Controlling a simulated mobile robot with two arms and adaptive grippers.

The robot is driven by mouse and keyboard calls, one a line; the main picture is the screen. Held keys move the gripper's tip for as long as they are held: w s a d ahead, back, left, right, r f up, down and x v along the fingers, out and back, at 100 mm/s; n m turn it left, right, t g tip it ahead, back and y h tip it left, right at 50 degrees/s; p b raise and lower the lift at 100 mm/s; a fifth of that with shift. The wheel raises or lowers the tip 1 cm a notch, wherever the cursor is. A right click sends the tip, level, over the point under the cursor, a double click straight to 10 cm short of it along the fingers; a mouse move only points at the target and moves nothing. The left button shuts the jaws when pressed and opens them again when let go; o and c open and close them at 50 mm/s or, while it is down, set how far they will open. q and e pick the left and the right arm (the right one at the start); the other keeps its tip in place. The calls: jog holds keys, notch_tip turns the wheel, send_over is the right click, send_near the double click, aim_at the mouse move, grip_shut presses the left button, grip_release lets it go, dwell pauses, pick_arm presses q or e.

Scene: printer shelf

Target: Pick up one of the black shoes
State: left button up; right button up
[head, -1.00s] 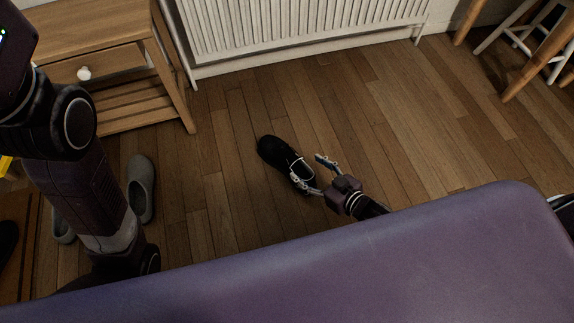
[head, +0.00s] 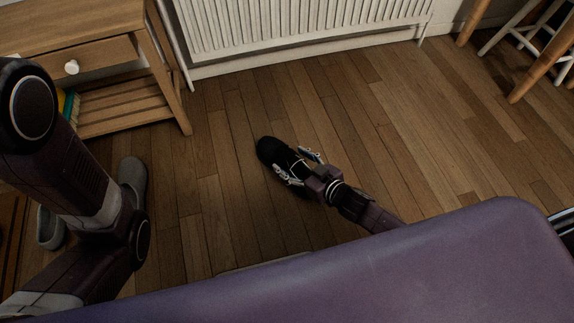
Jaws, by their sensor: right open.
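One black shoe (head: 272,150) lies on the wooden floor in the middle of the head view, its toe pointing to the upper left. My right gripper (head: 296,164) is open at the shoe's heel half. One finger shows on the near left side of the shoe and the other on its right side. Whether the fingers touch the shoe cannot be told. The heel is partly hidden by the gripper. My left arm is at the left of the view, but its gripper is not in sight.
Grey slippers (head: 132,180) lie on the floor at the left, partly behind my left arm. A wooden side table (head: 160,70) stands at the upper left, and a white radiator (head: 300,30) along the wall. Stool legs (head: 530,75) are at the upper right. Floor right of the shoe is clear.

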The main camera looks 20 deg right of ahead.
jog(key=c, duration=1.5)
jog(key=shift+r, duration=0.1)
